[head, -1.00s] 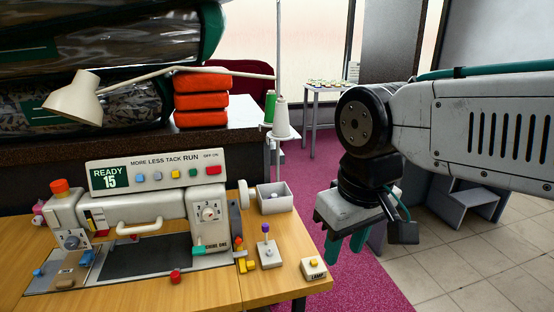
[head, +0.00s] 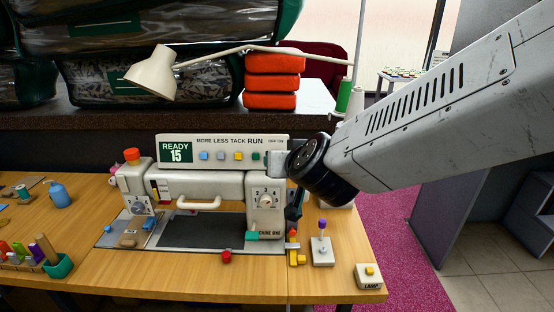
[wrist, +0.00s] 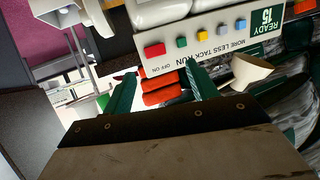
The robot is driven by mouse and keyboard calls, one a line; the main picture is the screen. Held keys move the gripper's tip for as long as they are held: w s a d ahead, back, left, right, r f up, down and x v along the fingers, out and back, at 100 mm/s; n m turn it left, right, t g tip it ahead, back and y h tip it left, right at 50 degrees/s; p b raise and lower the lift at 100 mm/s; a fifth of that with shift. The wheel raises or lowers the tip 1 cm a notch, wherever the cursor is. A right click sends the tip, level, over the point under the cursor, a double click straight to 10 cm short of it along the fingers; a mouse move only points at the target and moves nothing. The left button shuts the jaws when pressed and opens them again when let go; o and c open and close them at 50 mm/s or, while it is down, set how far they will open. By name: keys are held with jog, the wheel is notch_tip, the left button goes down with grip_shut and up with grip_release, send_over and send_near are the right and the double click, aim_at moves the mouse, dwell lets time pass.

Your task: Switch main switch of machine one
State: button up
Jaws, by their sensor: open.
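Machine one (head: 205,190) is a cream sewing machine on the wooden table, with "HINE ONE" legible on its right post. Its control panel (head: 222,147) reads "READY 15" and "MORE LESS TACK RUN", with "OFF ON" at the right end. In the wrist view, which is upside down, a red button (wrist: 154,50) sits by "OFF ON". In the head view my wrist hides that button. My gripper (head: 294,205) is beside the machine's right end, mostly hidden by the wrist. Its green fingers are open and empty in the wrist view (wrist: 162,72), with the panel beyond them.
A purple-topped lever (head: 322,248), a LAMP box (head: 369,276) and red and yellow parts (head: 294,254) are on the table's right side.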

jog(key=shift+m+t+h, duration=0.3)
jog(key=shift+t+h, duration=0.2)
jog(key=shift+h, duration=0.2)
jog(key=x, duration=0.9)
jog(key=shift+s+a+f, duration=0.15)
jog(key=shift+a+f, duration=0.05)
jog(key=shift+f, duration=0.05)
